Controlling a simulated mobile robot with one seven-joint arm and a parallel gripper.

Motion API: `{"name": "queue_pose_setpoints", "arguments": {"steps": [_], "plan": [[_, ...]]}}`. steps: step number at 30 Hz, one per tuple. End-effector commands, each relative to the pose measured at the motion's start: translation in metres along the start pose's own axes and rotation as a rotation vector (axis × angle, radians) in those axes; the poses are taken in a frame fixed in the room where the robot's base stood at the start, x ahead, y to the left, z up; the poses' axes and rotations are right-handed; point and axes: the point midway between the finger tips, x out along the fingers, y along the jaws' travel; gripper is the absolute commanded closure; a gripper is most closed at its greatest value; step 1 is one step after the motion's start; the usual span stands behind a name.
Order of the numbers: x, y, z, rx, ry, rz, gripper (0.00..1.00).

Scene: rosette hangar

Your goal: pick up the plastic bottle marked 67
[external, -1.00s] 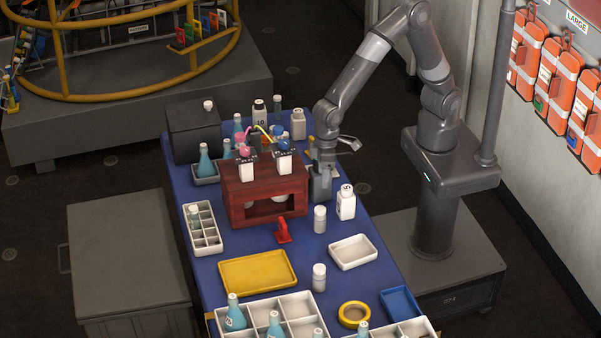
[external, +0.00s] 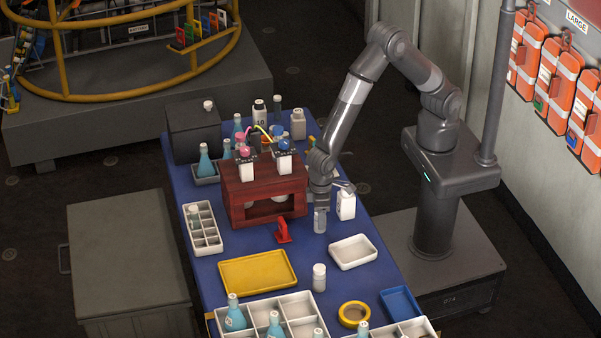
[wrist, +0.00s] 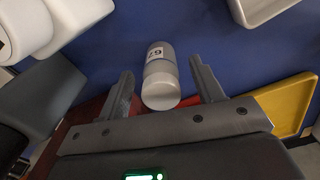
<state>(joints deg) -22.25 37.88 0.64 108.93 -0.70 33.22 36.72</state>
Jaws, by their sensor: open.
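A small cylindrical plastic bottle with a pale lid (wrist: 162,92) stands between my gripper's two fingers in the wrist view. A label on its side shows digits upside down that look like 67. In the external view the same bottle (external: 320,221) stands on the blue table, right of the red-brown rack, partly hidden by my gripper. My gripper (wrist: 161,66) is open, with a finger on each side of the bottle and a visible gap to each. In the external view my gripper (external: 320,208) points down at the bottle's top.
A white square bottle (external: 346,206) stands close on the right. The wooden rack (external: 262,192) is close on the left, a red stand (external: 283,233) in front of it. A white tray (external: 353,252), yellow tray (external: 257,272) and similar small bottle (external: 319,280) lie nearer the camera.

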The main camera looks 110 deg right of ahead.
Motion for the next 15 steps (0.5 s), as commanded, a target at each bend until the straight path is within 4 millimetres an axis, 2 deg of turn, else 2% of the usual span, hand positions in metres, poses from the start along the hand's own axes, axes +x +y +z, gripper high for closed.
{"name": "queue_pose_setpoints", "arguments": {"steps": [3,6,15], "plan": [[0.018,-0.001,-0.003,0.000,-0.002,0.001,0.39],[0.027,-0.001,-0.003,0.000,-0.001,0.001,0.39],[0.031,-0.001,-0.003,0.000,0.001,-0.001,0.39]]}}
